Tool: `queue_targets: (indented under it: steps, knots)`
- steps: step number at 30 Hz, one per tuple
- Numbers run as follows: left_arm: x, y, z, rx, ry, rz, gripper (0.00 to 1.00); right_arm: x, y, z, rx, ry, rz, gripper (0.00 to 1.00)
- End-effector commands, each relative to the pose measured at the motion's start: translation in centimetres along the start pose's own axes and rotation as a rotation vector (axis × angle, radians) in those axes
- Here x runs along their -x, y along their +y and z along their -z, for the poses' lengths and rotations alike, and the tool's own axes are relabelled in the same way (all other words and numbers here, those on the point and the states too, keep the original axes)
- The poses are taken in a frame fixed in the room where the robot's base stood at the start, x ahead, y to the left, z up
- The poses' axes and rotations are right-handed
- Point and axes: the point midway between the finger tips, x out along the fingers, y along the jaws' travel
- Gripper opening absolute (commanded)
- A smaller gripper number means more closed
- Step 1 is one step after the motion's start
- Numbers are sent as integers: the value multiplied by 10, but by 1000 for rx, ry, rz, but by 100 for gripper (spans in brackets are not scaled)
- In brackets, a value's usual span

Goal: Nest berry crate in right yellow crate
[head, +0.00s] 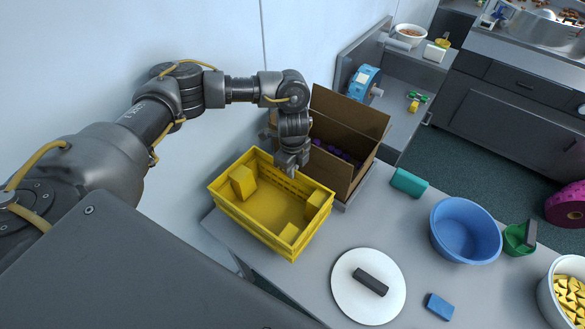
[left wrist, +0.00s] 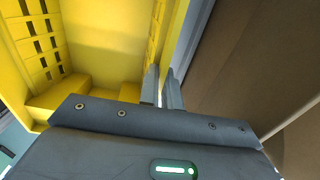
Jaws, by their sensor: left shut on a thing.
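A yellow crate (head: 229,212) stands on the grey table, with a few yellow blocks (head: 243,182) in its corners. My left gripper (head: 290,172) is at its back right wall, beside the cardboard box. In the left wrist view the fingers (left wrist: 162,88) are shut on the crate's wall; the crate's inside (left wrist: 105,45) shows on the left. No second yellow crate can be made out, and nothing is clearly a separate berry crate. My right gripper is not in view.
An open cardboard box (head: 345,110) holding purple round things (head: 338,154) stands close behind the crate. A white plate (head: 345,300) with a dark bar, a teal block (head: 409,182), a blue block (head: 439,306) and a blue bowl (head: 465,230) lie to the right. Bare table (head: 375,220) separates them.

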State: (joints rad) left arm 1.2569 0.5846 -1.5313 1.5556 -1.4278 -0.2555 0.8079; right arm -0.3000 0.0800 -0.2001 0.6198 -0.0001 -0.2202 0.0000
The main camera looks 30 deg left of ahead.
Motion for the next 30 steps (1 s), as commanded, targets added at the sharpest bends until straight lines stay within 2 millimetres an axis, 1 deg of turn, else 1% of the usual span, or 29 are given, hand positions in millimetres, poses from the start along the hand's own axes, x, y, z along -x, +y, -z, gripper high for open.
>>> queue_targets:
  steps: [18,28,29,30]
  knots:
    - [-25,0,0,0,1,0,0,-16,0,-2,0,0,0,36]
    - [-26,0,0,0,1,0,0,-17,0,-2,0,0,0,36]
    - [-26,0,0,0,1,0,8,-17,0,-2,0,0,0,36]
    - [-26,0,0,0,1,0,13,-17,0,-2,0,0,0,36]
